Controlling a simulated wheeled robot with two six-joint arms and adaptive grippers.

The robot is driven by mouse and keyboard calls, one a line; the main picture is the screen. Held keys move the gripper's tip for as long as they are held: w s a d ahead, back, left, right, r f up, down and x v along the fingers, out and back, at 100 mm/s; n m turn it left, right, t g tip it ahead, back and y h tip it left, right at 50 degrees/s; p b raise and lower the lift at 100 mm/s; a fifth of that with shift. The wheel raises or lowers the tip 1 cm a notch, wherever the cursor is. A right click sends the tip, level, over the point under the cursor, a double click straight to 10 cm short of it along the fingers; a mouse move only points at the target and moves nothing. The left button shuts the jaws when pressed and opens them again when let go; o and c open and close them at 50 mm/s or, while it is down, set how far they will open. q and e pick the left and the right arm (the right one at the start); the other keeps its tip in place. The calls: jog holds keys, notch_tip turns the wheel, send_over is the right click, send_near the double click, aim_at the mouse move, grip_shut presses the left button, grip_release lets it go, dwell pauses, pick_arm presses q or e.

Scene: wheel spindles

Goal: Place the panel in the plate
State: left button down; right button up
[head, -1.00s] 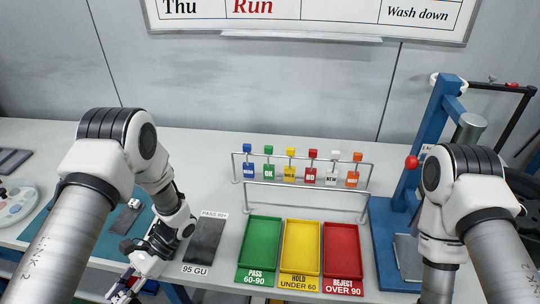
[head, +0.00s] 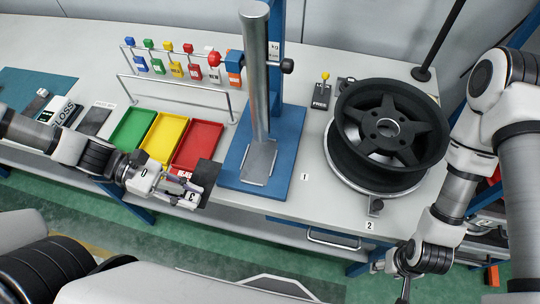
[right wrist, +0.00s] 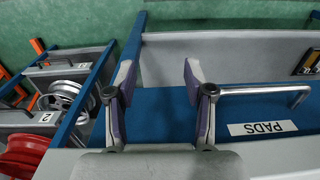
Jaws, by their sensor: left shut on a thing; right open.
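A thin dark grey panel (head: 209,174) is held in my left gripper (head: 199,185), which is shut on its edge. The panel overlaps the front right corner of the red tray in the head view, left of the press. The grey plate (head: 259,160) lies on the blue base of the press, empty, to the right of the panel and apart from it. My right gripper is open and empty in the right wrist view (right wrist: 158,78), over the front of a bench drawer. In the head view it hangs at the lower right, its fingers partly out of frame.
Green (head: 133,128), yellow (head: 164,138) and red (head: 198,146) trays sit left of the press column (head: 255,75). A flag rail (head: 180,65) stands behind them. A black wheel (head: 391,125) rests on a turntable at the right. A PADS drawer (right wrist: 262,127) is below the bench.

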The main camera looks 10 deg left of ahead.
aim_at(209, 186)
pick_arm(q)
jog(key=shift+w+d+f+b, duration=0.15)
jog(key=shift+w+d+b, duration=0.05)
jog(key=shift+d+b, duration=0.15)
jog(key=w+f+b, duration=0.1)
jog(key=b, duration=0.2)
jog(key=shift+w+d+f+b, duration=0.2)
jog(key=shift+b, duration=0.1)
jog(key=shift+w+d+b, duration=0.8)
jog(key=shift+w+d, duration=0.15)
jog(key=shift+w, duration=0.1)
jog(key=w+d, duration=0.2)
jog(key=shift+d+r+b, duration=0.15)
jog(key=shift+d+b, duration=0.15)
jog(key=w+d+p, duration=0.1)
jog(key=w+d, duration=0.3)
jog(key=w, duration=0.1)
jog(key=shift+w+d, duration=0.1)
jog(key=shift+d, duration=0.3)
jog(key=shift+w+d+f, duration=0.15)
jog(key=shift+d+f, duration=0.05)
jog(key=shift+d, duration=0.1)
notch_tip(209, 186, down, 3)
jog(key=shift+a+f+p, duration=0.15)
jog(key=shift+p, duration=0.55)
jog(key=shift+f, duration=0.2)
jog(key=c, duration=1)
grip_release()
